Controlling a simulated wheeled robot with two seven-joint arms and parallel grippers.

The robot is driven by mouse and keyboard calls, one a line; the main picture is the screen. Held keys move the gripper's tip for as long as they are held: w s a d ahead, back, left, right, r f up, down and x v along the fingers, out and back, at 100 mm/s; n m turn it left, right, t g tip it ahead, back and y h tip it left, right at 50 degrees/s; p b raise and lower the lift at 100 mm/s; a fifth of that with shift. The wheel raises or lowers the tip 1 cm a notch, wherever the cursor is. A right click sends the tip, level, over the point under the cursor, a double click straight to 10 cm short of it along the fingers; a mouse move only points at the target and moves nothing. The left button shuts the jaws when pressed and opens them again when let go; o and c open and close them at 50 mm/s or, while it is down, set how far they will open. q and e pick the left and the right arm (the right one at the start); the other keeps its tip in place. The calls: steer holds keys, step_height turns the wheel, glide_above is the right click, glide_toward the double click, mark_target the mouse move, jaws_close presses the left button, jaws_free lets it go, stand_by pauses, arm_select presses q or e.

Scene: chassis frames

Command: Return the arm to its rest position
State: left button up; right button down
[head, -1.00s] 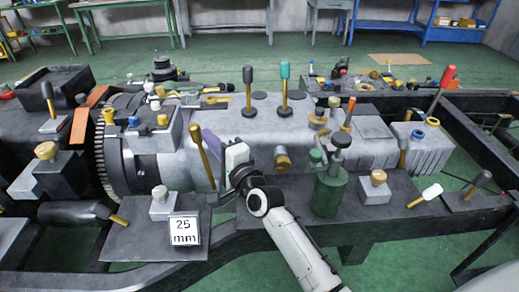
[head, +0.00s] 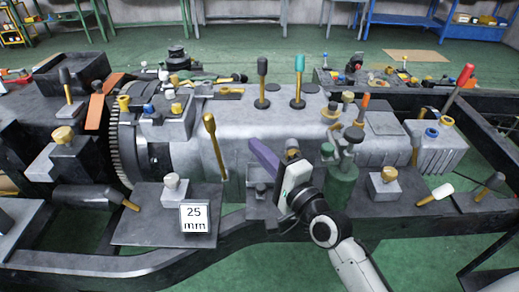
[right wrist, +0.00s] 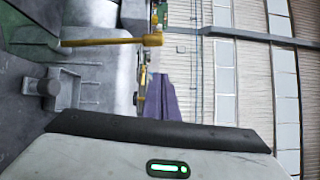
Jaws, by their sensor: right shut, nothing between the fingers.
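My right arm (head: 355,265) comes in from the lower right in the head view. Its right gripper (head: 257,148), with purple fingers and a white body, is shut and empty. It appears in front of the grey gearbox housing (head: 262,115), pointing up and left. The gold lever (head: 215,145) stands to its left, apart from the fingers. In the right wrist view the purple fingers (right wrist: 163,100) show past the dark edge of the gripper body, and a gold lever (right wrist: 110,41) lies across the upper left. My left gripper is not in view.
A green bottle-like part (head: 341,180) stands just right of the gripper. A grey block with a gold knob (head: 384,185) is farther right. A "25 mm" sign (head: 195,218) stands on a plate at left. Dark chassis rails (head: 120,265) run along the front; green floor lies beyond.

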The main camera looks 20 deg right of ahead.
stand_by(0.4)
steer(key=s+a+f+n+g, duration=0.1)
steer(key=s+f+n+g, duration=0.4)
steer(key=s+f+n, duration=0.4)
steer(key=s+a+f+n+g+h, duration=0.1)
steer(key=s+f+n+g, duration=0.3)
steer(key=s+f+n, duration=0.5)
steer(key=s+f, duration=0.8)
steer(key=f, duration=0.4)
steer(key=shift+g, duration=0.4)
